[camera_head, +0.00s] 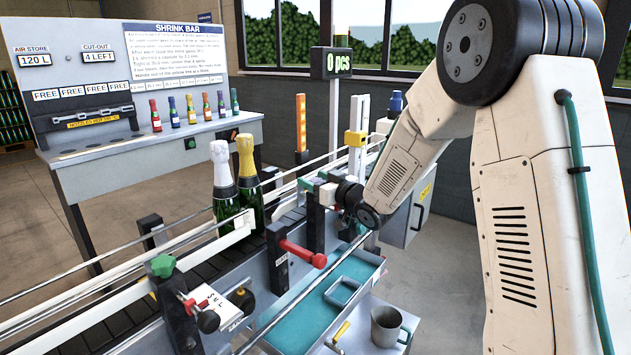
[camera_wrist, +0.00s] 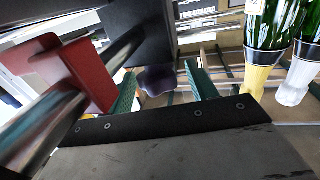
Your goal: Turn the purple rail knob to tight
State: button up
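The purple rail knob (camera_wrist: 157,80) shows in the wrist view as a dark, lobed knob below a black block. My gripper (camera_wrist: 160,70) has its two green fingers apart, one on each side of the knob, with gaps visible on both sides. I cannot tell how far the fingertips reach along the knob's depth. In the head view my gripper (camera_head: 327,193) is beside the rail posts at the middle of the conveyor, and I cannot make out the purple knob there.
A red part (camera_wrist: 75,70) and a metal rod stand close to my left finger in the wrist view. Two foiled bottles (camera_head: 222,185) (camera_head: 248,180) stand on the conveyor. A red handle (camera_head: 303,253), a green knob (camera_head: 162,266) and a teal tray (camera_head: 300,325) lie nearer. A mug (camera_head: 386,327) is at the front.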

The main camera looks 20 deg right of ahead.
jog(key=c, duration=0.9)
jog(key=shift+o, duration=0.2)
jog(key=shift+m+h, duration=0.4)
jog(key=shift+h, duration=0.2)
jog(key=m+h, duration=0.2)
jog(key=h, duration=0.1)
jog(key=m+t+h, duration=0.1)
jog(key=h, duration=0.1)
jog(key=shift+s+a+m+t+h, duration=0.1)
jog(key=shift+a+m+t+h, duration=0.05)
jog(key=shift+m+t+h, duration=0.2)
jog(key=m+h, duration=0.3)
jog(key=h, duration=0.2)
jog(key=shift+m+h, duration=0.35)
jog(key=m+g+h, duration=0.2)
jog(key=h, duration=0.1)
jog(key=m+g+h, duration=0.2)
jog(key=h, duration=0.1)
jog(key=shift+m+g+h, duration=1.65)
jog(key=shift+m+h, duration=0.05)
